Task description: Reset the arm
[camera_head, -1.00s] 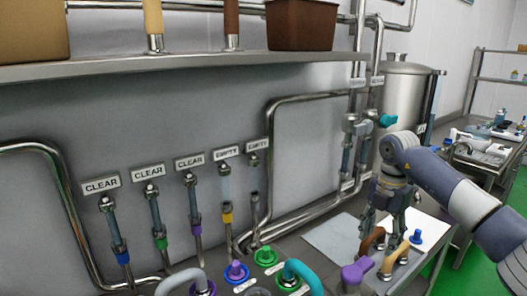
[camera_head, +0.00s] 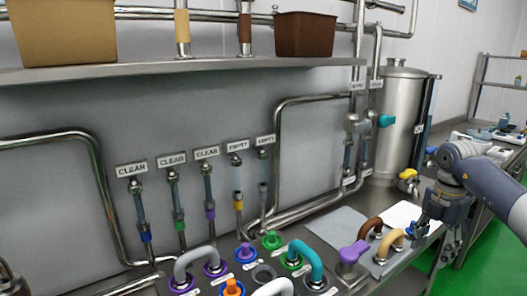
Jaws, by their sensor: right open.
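My right gripper (camera_head: 433,238) hangs pointing down at the right end of the steel counter, near a tan handle (camera_head: 390,243) and a small blue knob (camera_head: 411,229). It is open, with nothing seen between its fingers. My right arm (camera_head: 480,175) comes in from the right edge. My left gripper is not in view.
The counter holds a brown handle (camera_head: 370,228), a purple valve (camera_head: 352,253), a teal handle (camera_head: 306,256) and a grey handle (camera_head: 193,262). Labelled tubes line the back wall. A steel tank (camera_head: 400,125) stands at the back right. Green floor (camera_head: 480,247) shows at right.

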